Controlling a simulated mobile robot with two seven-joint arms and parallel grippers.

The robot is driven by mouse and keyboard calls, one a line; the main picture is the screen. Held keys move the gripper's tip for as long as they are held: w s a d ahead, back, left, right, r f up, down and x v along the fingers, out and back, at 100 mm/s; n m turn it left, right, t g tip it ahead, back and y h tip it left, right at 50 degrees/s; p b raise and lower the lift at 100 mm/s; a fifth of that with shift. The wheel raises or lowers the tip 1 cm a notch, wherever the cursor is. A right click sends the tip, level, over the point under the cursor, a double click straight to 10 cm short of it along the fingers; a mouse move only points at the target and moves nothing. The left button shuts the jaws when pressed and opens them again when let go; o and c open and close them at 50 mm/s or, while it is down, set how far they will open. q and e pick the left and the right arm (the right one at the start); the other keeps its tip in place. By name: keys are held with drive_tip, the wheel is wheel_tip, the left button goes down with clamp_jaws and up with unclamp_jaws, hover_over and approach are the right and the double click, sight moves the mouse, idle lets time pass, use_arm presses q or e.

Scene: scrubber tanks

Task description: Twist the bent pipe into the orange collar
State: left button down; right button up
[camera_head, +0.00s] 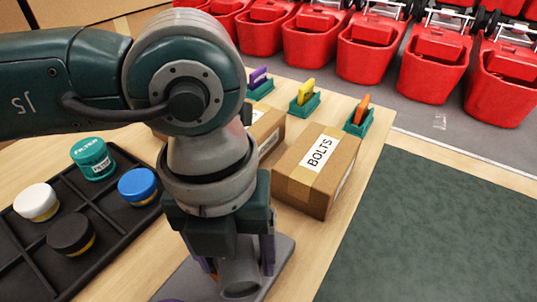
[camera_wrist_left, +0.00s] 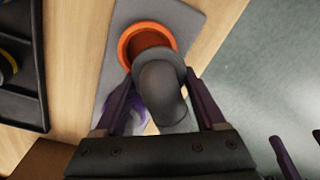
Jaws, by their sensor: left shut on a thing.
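My left gripper (camera_head: 240,258) points down over a grey base plate (camera_head: 282,252) and is shut on the bent pipe (camera_head: 241,287). In the left wrist view the grey bent pipe (camera_wrist_left: 160,92) sits between the two fingers of the left gripper (camera_wrist_left: 163,112). Beyond it the orange collar (camera_wrist_left: 127,47) stands on the base plate (camera_wrist_left: 190,22). The pipe's far end overlaps the collar's near rim in that view; I cannot tell whether it is seated. Dark finger-like parts, seemingly my right gripper (camera_wrist_left: 296,152), show at the lower right edge, mostly cut off.
A black tray (camera_head: 110,245) with several lidded jars lies left of the plate. A cardboard box marked BOLTS (camera_head: 316,168) stands behind on the right, with another box beside it. Small green holders (camera_head: 304,104) line the back. The dark green area (camera_head: 440,215) at right is clear.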

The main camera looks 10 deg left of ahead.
use_arm(q)
drive_tip(key=shift+w+a+f+y, duration=0.25)
drive_tip(key=shift+a+f+y, duration=0.05)
drive_tip(key=shift+a+f, duration=0.75)
drive_tip(key=shift+c, duration=0.3)
unclamp_jaws()
drive_tip(key=shift+r, duration=0.1)
drive_tip(key=shift+d+r+p, duration=0.1)
drive_tip(key=shift+r+p, duration=0.4)
drive_tip(key=shift+r, duration=0.05)
drive_tip(key=shift+o, duration=0.3)
drive_tip(key=r+p, duration=0.1)
drive_tip(key=w+a+r+p, duration=0.1)
drive_tip(key=shift+r, duration=0.35)
drive_tip(key=shift+s+d+r+p, duration=0.15)
drive_tip(key=shift+d+r+p, duration=0.15)
drive_tip(key=shift+r+p, duration=0.45)
wheel_tip(320, 180, up, 3)
drive_tip(key=p, duration=0.2)
drive_tip(key=shift+p, duration=0.3)
drive_tip(key=shift+f, duration=0.1)
drive_tip(key=shift+d, duration=0.1)
